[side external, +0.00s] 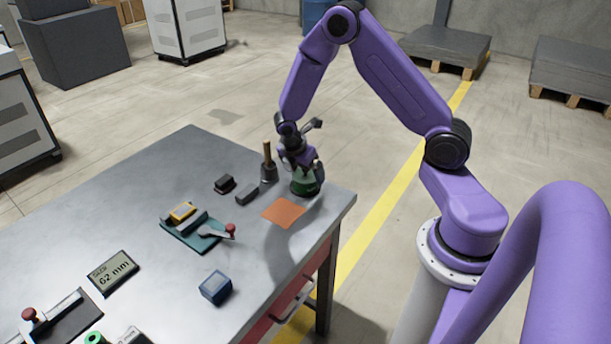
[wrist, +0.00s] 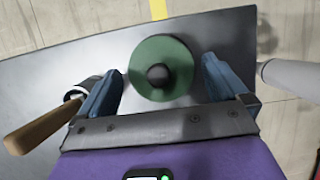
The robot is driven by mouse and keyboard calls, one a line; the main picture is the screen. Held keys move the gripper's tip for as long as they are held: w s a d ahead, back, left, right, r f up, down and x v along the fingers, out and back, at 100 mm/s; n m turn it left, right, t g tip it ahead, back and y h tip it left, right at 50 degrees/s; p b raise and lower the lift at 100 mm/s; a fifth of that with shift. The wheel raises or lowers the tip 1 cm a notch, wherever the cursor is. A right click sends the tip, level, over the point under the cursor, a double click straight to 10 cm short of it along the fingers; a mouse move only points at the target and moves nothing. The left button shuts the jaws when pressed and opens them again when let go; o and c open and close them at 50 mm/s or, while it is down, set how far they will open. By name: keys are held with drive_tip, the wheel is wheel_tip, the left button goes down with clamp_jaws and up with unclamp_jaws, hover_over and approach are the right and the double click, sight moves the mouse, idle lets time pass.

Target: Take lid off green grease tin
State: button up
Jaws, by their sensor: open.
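The green grease tin (side external: 305,186) stands upright near the far right corner of the table. In the wrist view its round green lid (wrist: 150,54) with a dark knob (wrist: 158,76) is seen from above, and the lid sits on the tin. My gripper (side external: 302,172) is right above the tin, pointing down. In the wrist view my gripper (wrist: 160,84) is open, with one blue finger on each side of the lid and knob. I cannot tell whether the fingers touch the lid. The tin's body is hidden below the lid in the wrist view.
A brush-like tool with a wooden handle (side external: 267,155) stands close left of the tin; its handle (wrist: 40,127) also shows in the wrist view. An orange square (side external: 283,213) lies in front. Dark blocks (side external: 225,184), a teal fixture (side external: 190,232) and a blue cube (side external: 216,287) are farther off.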

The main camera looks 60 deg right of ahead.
drive_tip(key=c, duration=0.9)
drive_tip(key=shift+r, duration=0.1)
